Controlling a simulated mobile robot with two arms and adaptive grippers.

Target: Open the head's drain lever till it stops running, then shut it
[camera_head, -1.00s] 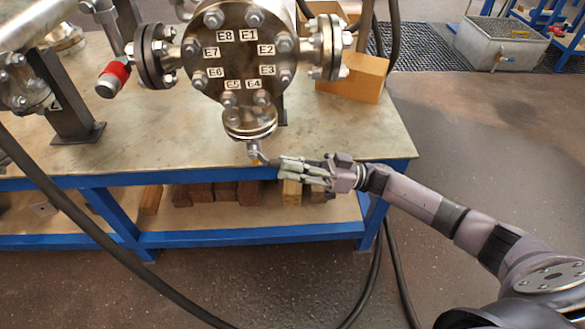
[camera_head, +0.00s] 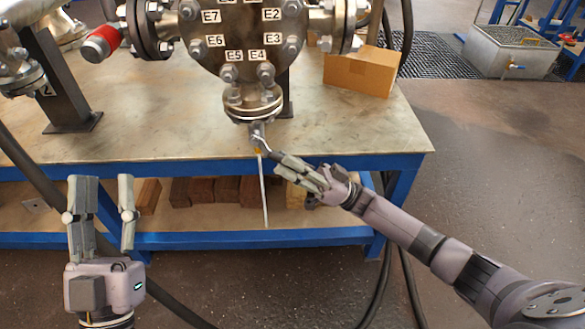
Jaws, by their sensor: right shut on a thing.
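The round steel head (camera_head: 243,28) carries plates such as E4 and E5 and faces me above the bench. A short flanged drain (camera_head: 254,103) hangs under it, ending in a small valve. The drain lever (camera_head: 264,145) points down and to the right from the valve. My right gripper (camera_head: 283,163) is shut on the lever's end; its fingers hide that end. A thin pale stream (camera_head: 264,195) runs straight down from the valve, past the bench edge to the lower shelf. My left gripper (camera_head: 105,182) is open and empty, fingers up, at the lower left, apart from the drain.
The bench (camera_head: 350,130) has a blue frame edge below the drain. Wooden blocks (camera_head: 215,190) lie on its lower shelf (camera_head: 190,223). A red-banded part (camera_head: 101,44) is at the left. A hose crosses the lower left.

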